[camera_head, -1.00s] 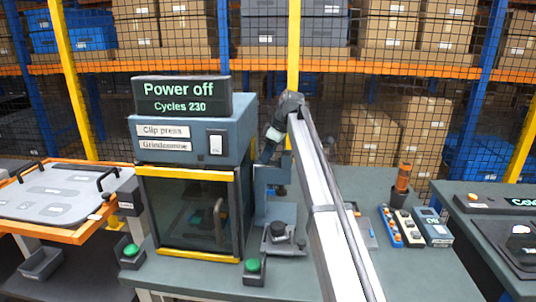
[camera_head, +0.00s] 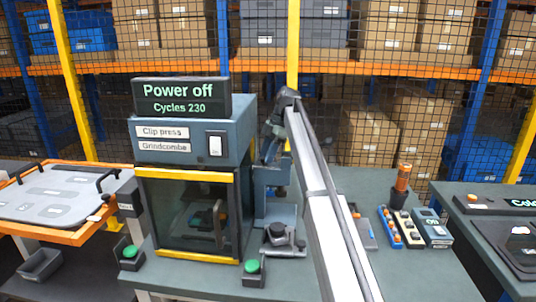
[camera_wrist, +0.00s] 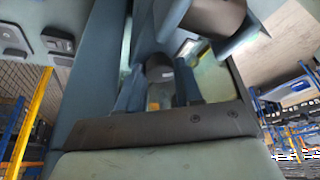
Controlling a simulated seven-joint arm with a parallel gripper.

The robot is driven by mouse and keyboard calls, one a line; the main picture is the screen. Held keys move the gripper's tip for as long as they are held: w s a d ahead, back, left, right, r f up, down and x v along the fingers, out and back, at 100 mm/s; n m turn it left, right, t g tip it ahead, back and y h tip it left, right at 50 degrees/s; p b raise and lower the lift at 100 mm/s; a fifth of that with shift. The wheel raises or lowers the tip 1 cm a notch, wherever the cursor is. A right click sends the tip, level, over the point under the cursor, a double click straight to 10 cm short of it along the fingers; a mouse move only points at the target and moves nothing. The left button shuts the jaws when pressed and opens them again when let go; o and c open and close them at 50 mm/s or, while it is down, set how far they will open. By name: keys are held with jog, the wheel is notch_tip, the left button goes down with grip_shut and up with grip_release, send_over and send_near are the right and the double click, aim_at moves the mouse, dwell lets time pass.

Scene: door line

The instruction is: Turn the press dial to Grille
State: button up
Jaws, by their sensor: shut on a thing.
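The clip press (camera_head: 190,130) stands on the bench with a display reading "Power off, Cycles 230" and a white rocker switch (camera_head: 216,147). My arm reaches over to the press's right side, with its wrist (camera_head: 272,135) bent down there. In the wrist view my gripper (camera_wrist: 159,82) has its two blue-grey fingers on either side of a dark round knob, which looks like the press dial (camera_wrist: 159,66). It is shut on this knob. The dial's markings and pointer cannot be read, so its setting cannot be told.
A black round knob on a grey block (camera_head: 282,238) stands right of the press. Green buttons (camera_head: 253,266) flank the press front. Small devices (camera_head: 411,228) stand farther right. An orange-framed tray (camera_head: 60,190) is at left. Mesh fencing and shelves close the back.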

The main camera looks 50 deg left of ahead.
jog(key=shift+n+h, duration=0.3)
jog(key=shift+n, duration=0.2)
jog(key=o, duration=1)
